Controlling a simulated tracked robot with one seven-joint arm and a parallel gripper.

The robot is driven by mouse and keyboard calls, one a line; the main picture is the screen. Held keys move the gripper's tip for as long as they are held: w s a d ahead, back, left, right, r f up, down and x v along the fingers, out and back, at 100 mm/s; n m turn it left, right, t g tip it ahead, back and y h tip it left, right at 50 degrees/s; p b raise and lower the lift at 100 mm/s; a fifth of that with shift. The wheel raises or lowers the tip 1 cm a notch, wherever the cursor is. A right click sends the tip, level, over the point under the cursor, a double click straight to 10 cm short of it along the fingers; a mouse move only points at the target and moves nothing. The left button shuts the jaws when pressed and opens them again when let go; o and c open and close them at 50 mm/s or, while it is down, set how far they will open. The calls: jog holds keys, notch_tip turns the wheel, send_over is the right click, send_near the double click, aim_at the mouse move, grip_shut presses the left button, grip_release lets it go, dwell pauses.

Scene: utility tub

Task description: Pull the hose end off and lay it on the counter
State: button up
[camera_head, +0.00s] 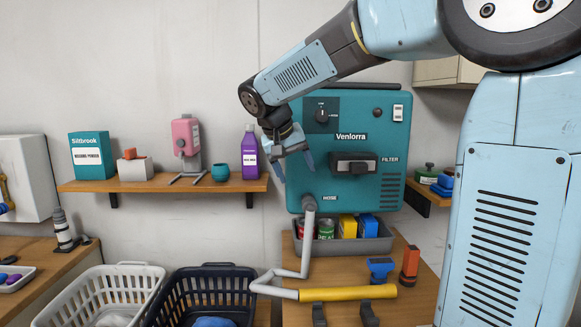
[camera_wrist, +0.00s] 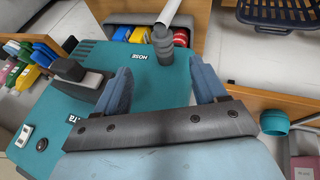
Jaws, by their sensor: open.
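The teal Venlorra machine (camera_head: 345,120) stands against the wall. The grey hose end (camera_head: 309,204) is at its HOSE port; in the wrist view its ribbed cuff (camera_wrist: 163,45) meets the teal face, with the pale hose (camera_wrist: 170,12) leading away. The hose (camera_head: 305,245) drops and bends to a yellow tube on the wooden counter (camera_head: 338,314). My gripper (camera_head: 296,174) is open and empty, above and slightly left of the hose end. In the wrist view my gripper (camera_wrist: 162,68) has its fingers spread, with the cuff just beyond the gap between them, apart from both.
A grey bin (camera_head: 372,243) with cans and boxes sits behind the hose. A blue item (camera_head: 380,269) and an orange item (camera_head: 409,265) stand on the counter. The shelf (camera_head: 140,186) holds a purple bottle (camera_head: 249,153) left of my gripper. Baskets (camera_head: 207,281) sit left.

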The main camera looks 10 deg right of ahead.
aim_at(307, 201)
jog(key=x, duration=0.9)
jog(key=w+x, duration=0.1)
jog(key=x, duration=0.3)
jog(key=shift+w+a+f, duration=0.1)
jog(key=shift+w+f, duration=0.05)
jog(key=shift+w, duration=0.05)
jog(key=shift+c, duration=0.5)
jog(key=c, duration=1.1)
